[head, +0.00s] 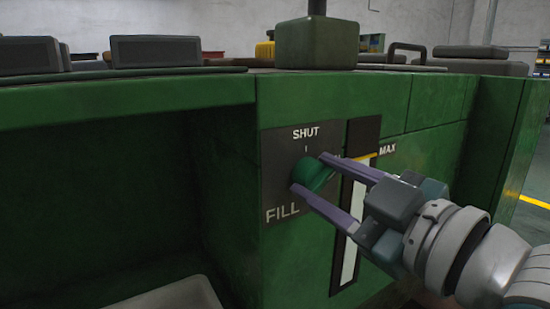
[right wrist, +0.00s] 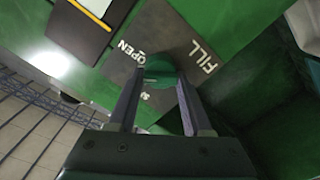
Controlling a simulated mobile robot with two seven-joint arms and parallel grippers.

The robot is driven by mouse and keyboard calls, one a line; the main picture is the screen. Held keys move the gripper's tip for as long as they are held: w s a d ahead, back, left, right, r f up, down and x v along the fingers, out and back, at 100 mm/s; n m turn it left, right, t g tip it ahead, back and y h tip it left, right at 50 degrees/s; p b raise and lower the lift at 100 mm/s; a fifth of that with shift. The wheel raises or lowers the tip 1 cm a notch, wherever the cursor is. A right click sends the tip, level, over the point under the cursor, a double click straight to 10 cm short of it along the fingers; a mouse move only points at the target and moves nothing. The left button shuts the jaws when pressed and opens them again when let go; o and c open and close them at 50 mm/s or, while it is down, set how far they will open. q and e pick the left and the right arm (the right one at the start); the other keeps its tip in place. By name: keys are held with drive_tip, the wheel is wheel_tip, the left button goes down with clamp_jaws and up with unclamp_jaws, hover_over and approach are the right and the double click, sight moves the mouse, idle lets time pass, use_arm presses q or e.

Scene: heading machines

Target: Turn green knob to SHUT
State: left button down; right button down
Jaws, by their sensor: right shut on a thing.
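The green knob (head: 313,175) sits on a dark label plate (head: 278,150) on the green machine's front. The plate reads SHUT above the knob and FILL at its lower left. My right gripper (head: 318,174) comes in from the right with its two purple fingers on either side of the knob, shut on it. The right wrist view shows the knob (right wrist: 160,70) between the fingertips, with OPEN and FILL lettering beside it. The knob's pointer direction cannot be made out. My left gripper is not in view.
A white level gauge with a yellow line and MAX mark (head: 354,215) stands right of the plate, partly behind my gripper. A green block (head: 316,43) with a dark post sits on the machine top. An open recess (head: 110,190) lies to the left, with a pale tray (head: 175,295) low in it.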

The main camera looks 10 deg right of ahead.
drive_tip(key=n+p, duration=0.2)
drive_tip(key=n, duration=0.2)
drive_tip(key=shift+n, duration=0.3)
drive_tip(key=n+p, duration=0.1)
drive_tip(key=n, duration=0.3)
drive_tip(key=shift+f, duration=0.1)
drive_tip(key=shift+f+n, duration=0.1)
drive_tip(key=shift+n, duration=0.7)
drive_tip(key=shift+c, duration=1.6)
unclamp_jaws()
